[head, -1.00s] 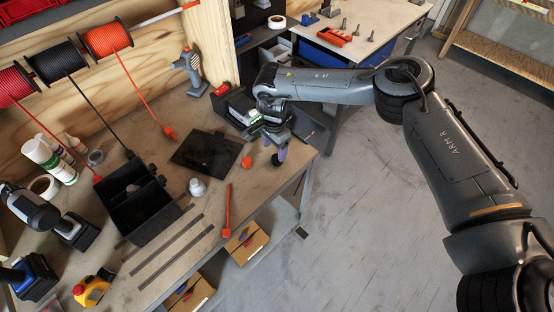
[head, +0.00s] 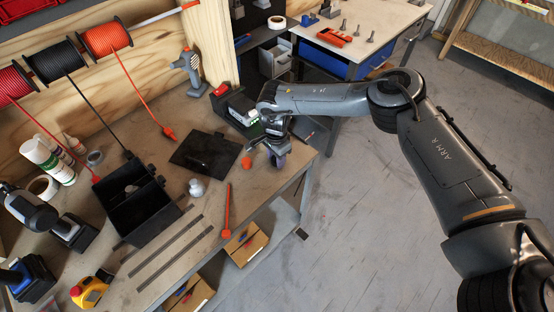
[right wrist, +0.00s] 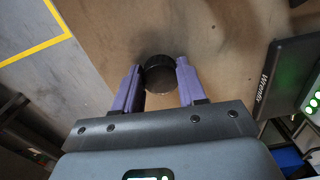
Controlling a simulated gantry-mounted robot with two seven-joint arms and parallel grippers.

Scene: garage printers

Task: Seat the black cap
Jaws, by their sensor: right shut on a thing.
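The black cap (right wrist: 160,76) is round and dark. It sits between the two purple fingers of my right gripper (right wrist: 160,84), which is shut on it over the brown bench top. In the head view my right gripper (head: 279,162) is at the right edge of the bench, and the cap is mostly hidden there. A black box (head: 160,215), open at the top, stands on the left half of the bench. A flat black panel (head: 207,152) lies between it and my right gripper. My left gripper is not in view.
An orange cap (head: 247,162) lies just left of my right gripper. A dark charger (head: 242,104) with green lights stands behind the gripper. Spools (head: 106,40) hang at the back left.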

